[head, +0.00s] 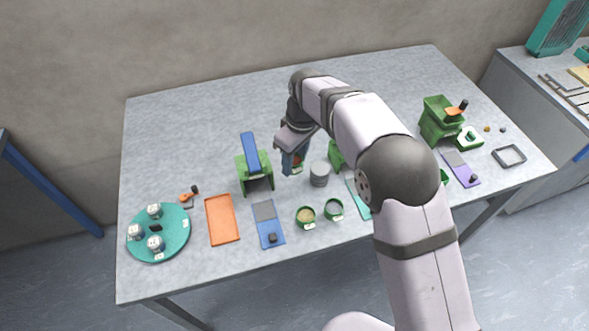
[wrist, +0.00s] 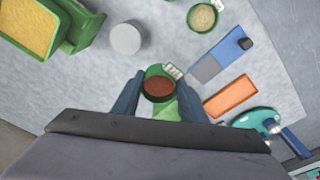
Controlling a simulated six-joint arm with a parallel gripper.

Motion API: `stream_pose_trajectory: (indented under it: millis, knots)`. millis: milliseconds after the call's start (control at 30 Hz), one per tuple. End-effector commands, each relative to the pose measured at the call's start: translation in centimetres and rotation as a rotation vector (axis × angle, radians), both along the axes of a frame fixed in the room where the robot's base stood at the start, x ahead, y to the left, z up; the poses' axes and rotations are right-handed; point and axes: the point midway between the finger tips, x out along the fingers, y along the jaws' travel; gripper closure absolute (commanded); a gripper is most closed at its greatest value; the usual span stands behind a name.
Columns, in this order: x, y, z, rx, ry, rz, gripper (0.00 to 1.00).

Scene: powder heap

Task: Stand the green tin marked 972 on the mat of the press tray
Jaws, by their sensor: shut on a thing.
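My gripper (wrist: 157,94) is shut on a green tin (wrist: 151,72) with red-brown powder inside. The tin has a white label whose number is too small to read. In the head view my gripper (head: 294,163) is over the table, between a green stand with a blue bar (head: 253,160) and a grey cylinder (head: 319,174). Blue (head: 270,232), teal (head: 359,197) and purple (head: 461,172) trays lie on the table; the blue and purple ones show a grey mat area and a dark knob. I cannot tell which is the press tray. My arm partly hides the teal one.
Green tins (head: 306,217) (head: 334,209) stand at the front. An orange tray (head: 222,219) and a teal disc with white-topped jars (head: 176,243) lie left. A green machine (head: 438,121) stands right. Bare table lies along the back.

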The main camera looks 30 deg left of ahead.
Motion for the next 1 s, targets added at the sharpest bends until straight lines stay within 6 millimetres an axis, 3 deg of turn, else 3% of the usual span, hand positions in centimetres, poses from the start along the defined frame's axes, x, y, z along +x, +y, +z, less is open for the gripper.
stream_pose_trajectory:
  millis: [167, 367, 533, 633, 800, 1000]
  knots:
    - [-0.1, 0.2, 0.7, 0.001, -0.002, 0.004, 0.84]
    - [-1.8, 1.6, 2.1, -0.001, -0.003, 0.043, 0.84]
    - [-5.2, 3.5, 4.1, -0.003, -0.003, 0.111, 0.84]
    - [-7.6, 3.5, 4.0, -0.006, -0.003, 0.149, 0.84]
    - [-11.1, 3.0, 2.6, -0.008, -0.003, 0.194, 0.84]
    - [-12.1, 1.9, -0.7, -0.008, -0.006, 0.171, 0.84]
